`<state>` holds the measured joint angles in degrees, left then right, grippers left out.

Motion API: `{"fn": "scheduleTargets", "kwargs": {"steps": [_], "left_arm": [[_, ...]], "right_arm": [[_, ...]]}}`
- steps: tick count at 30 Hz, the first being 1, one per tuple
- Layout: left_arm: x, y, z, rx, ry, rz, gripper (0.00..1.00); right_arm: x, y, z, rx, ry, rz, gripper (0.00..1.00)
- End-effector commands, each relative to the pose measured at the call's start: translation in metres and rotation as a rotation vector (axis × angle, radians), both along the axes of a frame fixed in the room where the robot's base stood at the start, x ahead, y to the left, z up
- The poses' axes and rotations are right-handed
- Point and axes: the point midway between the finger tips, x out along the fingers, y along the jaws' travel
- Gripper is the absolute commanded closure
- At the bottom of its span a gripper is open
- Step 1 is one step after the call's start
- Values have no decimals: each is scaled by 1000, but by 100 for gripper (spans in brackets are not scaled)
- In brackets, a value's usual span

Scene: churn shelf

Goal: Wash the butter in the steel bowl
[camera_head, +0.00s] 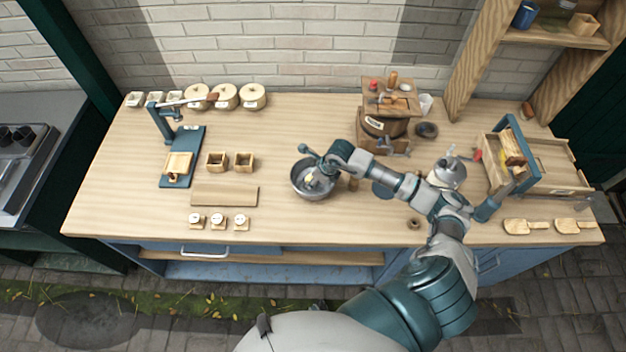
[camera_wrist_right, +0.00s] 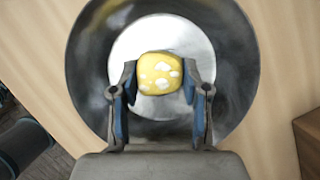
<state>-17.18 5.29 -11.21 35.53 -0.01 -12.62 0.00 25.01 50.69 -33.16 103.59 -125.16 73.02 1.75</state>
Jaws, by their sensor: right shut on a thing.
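The steel bowl (camera_head: 300,188) stands on the wooden counter near the middle. In the right wrist view its dark grey wall (camera_wrist_right: 84,60) surrounds a pale round floor. The butter (camera_wrist_right: 160,73) is a rounded yellow lump with white patches; a bit of its yellow shows in the head view (camera_head: 310,180). My right gripper (camera_head: 313,174) reaches down into the bowl from the right. In the right wrist view its two fingers (camera_wrist_right: 161,85) are shut on the butter, one on each side. I cannot tell if the butter touches the bowl's floor. My left gripper is not in view.
A teal press stand (camera_head: 194,143) is further left. A wooden churn (camera_head: 383,125) stands behind my right arm. A metal kettle (camera_head: 449,174) and a wooden crate (camera_head: 548,178) are at right.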

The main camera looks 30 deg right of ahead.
Motion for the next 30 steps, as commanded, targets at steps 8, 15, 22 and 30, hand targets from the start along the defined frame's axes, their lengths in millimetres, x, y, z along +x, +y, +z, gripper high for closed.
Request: {"fn": "scheduleTargets", "kwargs": {"steps": [8, 15, 22, 30], "left_arm": [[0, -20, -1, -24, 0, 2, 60], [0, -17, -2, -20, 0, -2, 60], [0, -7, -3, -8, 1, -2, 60], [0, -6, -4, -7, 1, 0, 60]], "right_arm": [[1, 5, 1, -4, -1, 1, 100], [0, 5, 1, -7, -1, 0, 100], [-2, -1, 0, -2, 0, -1, 100], [-2, -1, 1, -2, -1, 0, 100]]}}
